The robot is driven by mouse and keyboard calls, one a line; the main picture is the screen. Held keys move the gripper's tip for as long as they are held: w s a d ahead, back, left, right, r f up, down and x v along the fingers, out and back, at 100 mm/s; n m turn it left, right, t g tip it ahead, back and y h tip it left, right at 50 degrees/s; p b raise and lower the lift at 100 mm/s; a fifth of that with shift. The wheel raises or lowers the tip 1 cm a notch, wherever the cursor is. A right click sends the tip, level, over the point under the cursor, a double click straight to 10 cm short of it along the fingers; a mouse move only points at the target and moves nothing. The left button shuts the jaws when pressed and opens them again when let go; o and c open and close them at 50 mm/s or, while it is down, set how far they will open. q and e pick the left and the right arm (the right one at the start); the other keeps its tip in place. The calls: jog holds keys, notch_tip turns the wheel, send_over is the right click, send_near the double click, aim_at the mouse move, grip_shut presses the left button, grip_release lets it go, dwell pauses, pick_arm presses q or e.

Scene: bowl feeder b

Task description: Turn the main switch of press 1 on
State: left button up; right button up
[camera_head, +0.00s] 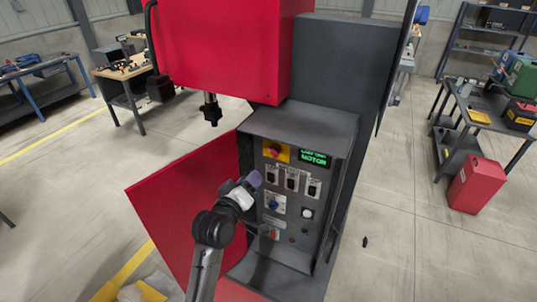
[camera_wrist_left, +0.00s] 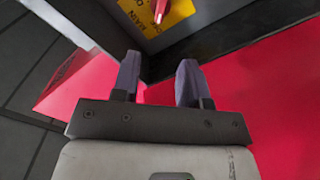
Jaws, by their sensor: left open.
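The main switch (camera_head: 274,151) is a red knob on a yellow plate at the upper left of the grey control panel (camera_head: 317,232) of the red press. In the left wrist view, its red handle (camera_wrist_left: 160,12) and part of the yellow plate with the word MAIN show at the top edge. My left gripper (camera_head: 254,179) is in front of the panel's left side, lower than the switch. Its two fingers (camera_wrist_left: 159,72) are apart with nothing between them, and they appear clear of the switch. My right gripper is not in view.
The red cabinet door (camera_head: 185,200) stands open to the left of the panel. A green-lit display (camera_head: 315,158) reading MOTOR sits right of the switch, with several breakers and buttons below. The red press head (camera_head: 225,50) overhangs above. A red box (camera_head: 477,184) stands at right.

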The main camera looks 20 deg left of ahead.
aim_at(271, 152)
pick_arm(q)
jog(key=w+p, duration=0.1)
jog(key=w, duration=0.6)
jog(key=w+p, duration=0.1)
jog(key=w, duration=0.3)
jog(key=shift+w+d+r+p, duration=0.1)
jog(key=shift+w+d+p, duration=0.2)
jog(key=shift+d, duration=0.1)
jog(key=shift+w+d, duration=0.1)
jog(key=shift+w, duration=0.65)
grip_shut()
